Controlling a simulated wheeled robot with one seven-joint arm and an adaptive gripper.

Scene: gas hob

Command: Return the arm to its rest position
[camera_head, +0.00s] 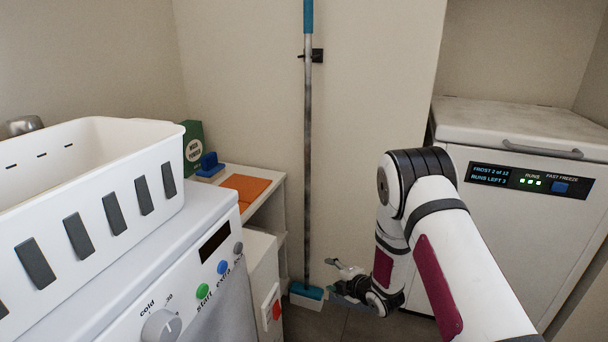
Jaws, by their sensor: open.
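My arm (432,207) enters from the bottom right, rises to a bent elbow and drops down behind it. My gripper (338,276) is low, near the floor, just right of the blue broom head at the foot of the wall. It is open, and I see nothing held in it. It looks small and is partly dark against the floor, so I cannot tell whether it touches the broom.
A long-handled broom (308,150) hangs upright on the wall. A white washing machine (195,270) with a white basket (140,190) on top stands left. A shelf (282,195) holds an orange cloth (245,187) and green box (194,145). A chest freezer (535,225) stands right.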

